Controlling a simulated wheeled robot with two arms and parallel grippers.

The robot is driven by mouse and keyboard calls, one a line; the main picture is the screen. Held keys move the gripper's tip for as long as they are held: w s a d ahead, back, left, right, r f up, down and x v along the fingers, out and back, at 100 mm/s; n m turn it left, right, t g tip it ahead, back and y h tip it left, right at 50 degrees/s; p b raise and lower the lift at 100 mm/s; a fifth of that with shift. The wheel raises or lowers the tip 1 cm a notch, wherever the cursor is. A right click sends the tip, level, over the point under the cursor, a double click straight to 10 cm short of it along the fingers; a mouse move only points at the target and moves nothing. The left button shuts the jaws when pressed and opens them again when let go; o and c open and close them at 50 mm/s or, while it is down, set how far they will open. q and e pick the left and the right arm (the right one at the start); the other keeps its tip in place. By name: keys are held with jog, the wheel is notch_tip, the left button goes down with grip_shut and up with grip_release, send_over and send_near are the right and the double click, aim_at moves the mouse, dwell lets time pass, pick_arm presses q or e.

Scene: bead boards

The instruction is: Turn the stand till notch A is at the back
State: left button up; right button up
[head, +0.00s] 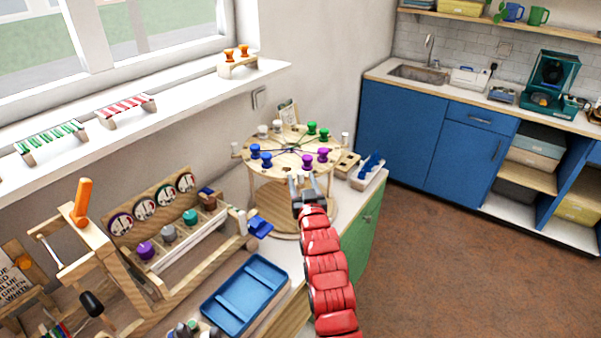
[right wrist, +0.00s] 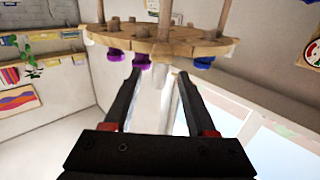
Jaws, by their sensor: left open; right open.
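The stand is a round wooden turntable (head: 268,141) on a lower round wooden base (head: 268,205), beside the wall. Blue, purple, green and pale spools stand around its top, with dark lines meeting at the middle. Pale pegs stick up from the rim at left (head: 235,149) and right (head: 345,139). My right gripper (head: 305,179) is open at the front rim. In the right wrist view, which is upside down, the open fingers (right wrist: 160,74) have a pale peg at the rim (right wrist: 161,60) between or just beyond them; contact is unclear. No notch letter is readable. My left gripper is out of view.
A blue tray (head: 215,306) lies at the front of the counter. A wooden rack with dials (head: 165,192) stands left of the stand. A small wooden block (head: 346,163) and a holder with blue pieces (head: 369,170) are close on its right. A windowsill (head: 190,98) runs behind.

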jog(key=shift+w+a, duration=0.2)
jog(key=shift+w, duration=0.9)
grip_shut()
dwell(0.8)
